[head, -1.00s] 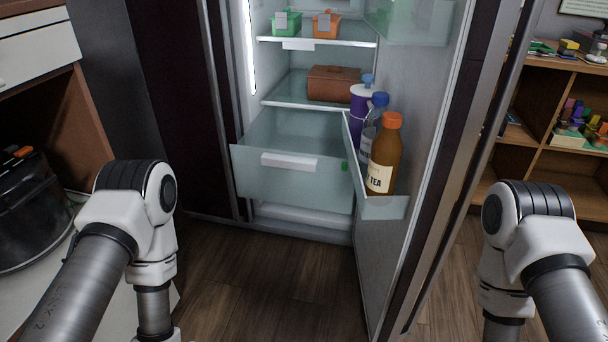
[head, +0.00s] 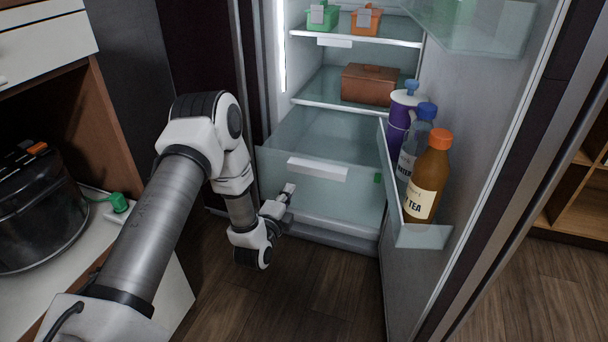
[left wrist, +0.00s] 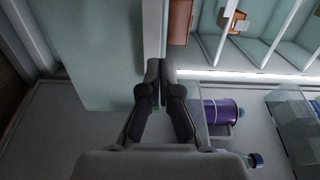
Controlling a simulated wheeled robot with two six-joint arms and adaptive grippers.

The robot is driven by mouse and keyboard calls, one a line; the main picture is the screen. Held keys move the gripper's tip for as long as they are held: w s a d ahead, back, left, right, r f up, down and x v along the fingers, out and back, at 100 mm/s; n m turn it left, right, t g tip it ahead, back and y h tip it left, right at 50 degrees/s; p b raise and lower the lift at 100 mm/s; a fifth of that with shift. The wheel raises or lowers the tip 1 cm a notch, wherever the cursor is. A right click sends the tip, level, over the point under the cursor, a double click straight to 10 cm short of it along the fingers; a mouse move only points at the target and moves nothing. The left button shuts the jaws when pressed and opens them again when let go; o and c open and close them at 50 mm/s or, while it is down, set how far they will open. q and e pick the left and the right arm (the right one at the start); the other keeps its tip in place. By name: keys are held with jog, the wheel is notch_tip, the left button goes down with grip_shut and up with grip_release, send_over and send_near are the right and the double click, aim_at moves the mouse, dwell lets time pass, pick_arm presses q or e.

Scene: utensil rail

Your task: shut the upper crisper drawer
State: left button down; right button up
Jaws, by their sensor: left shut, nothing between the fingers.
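The upper crisper drawer (head: 330,198) is a clear, pale drawer pulled out of the fridge, with a white handle (head: 318,169) on its front. My left gripper (head: 289,189) is at the left part of the drawer front, a little below and left of the handle. Its fingers are shut with nothing between them. I cannot tell whether they touch the front. In the left wrist view the closed fingertips (left wrist: 160,66) point towards a pale panel. My right gripper is out of view.
The open fridge door on the right has a bin with a tea bottle (head: 427,180), a water bottle (head: 408,160) and a purple jug (head: 399,120), close beside the drawer. A brown box (head: 369,85) sits on the shelf above. A counter with a dark pot (head: 38,215) stands at left.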

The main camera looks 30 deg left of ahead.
aim_at(303, 166)
pick_arm(q)
jog(key=b+x, duration=0.2)
jog(key=x, duration=0.6)
jog(key=shift+w+a+f+b, duration=0.1)
jog(key=shift+w+b, duration=0.05)
jog(key=shift+b, duration=0.2)
jog(key=shift+w+a, duration=0.1)
jog(key=shift+w, duration=0.4)
jog(key=shift+w, duration=0.1)
